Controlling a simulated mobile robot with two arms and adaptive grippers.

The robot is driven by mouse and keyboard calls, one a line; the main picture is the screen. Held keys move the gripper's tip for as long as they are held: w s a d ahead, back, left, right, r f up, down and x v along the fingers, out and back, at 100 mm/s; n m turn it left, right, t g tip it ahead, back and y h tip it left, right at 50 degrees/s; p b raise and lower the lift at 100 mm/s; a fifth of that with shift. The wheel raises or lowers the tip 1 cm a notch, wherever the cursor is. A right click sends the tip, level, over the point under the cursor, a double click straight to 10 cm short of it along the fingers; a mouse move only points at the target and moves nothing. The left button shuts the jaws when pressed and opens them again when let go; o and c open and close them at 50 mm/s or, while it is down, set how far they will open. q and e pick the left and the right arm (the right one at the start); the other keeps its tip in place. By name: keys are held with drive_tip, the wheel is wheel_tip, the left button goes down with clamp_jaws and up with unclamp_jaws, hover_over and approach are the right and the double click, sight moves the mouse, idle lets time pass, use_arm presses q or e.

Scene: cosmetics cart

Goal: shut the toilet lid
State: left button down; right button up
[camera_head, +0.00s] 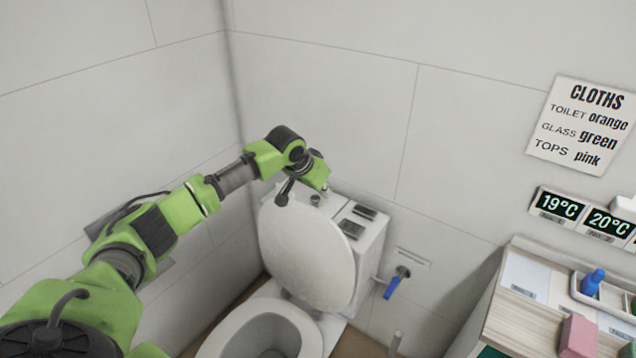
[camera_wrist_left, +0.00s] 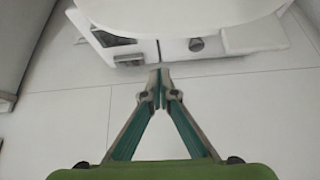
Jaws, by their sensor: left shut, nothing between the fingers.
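The toilet lid (camera_head: 308,252) is a white oval panel standing raised, leaning toward the cistern (camera_head: 372,228) behind it. The open bowl and its seat (camera_head: 233,334) show below it. In the left wrist view the lid (camera_wrist_left: 185,8) is at the top edge, with the cistern top (camera_wrist_left: 165,48) under it. My left gripper (camera_head: 324,187) is above and behind the lid's upper edge, over the back of the cistern, partly hidden by its own wrist. Its fingers (camera_wrist_left: 158,74) are shut and empty, apart from the lid. My right gripper is out of view.
Tiled walls stand close behind and left of the toilet. A blue-handled valve (camera_head: 395,284) is on the wall to its right. A counter (camera_head: 522,318) with a blue bottle (camera_head: 592,281) and a pink block (camera_head: 578,335) is at the right.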

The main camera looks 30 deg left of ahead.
use_arm(q)
drive_tip(key=shift+s+a+f+p, duration=0.1)
drive_tip(key=shift+s+f+p, duration=0.35)
drive_tip(key=shift+s+f, duration=0.25)
drive_tip(key=shift+s+a+f+p, duration=0.1)
drive_tip(key=shift+s+f+p, duration=0.4)
drive_tip(key=shift+s, duration=0.3)
drive_tip(key=shift+w, duration=0.1)
drive_tip(key=shift+f, duration=0.1)
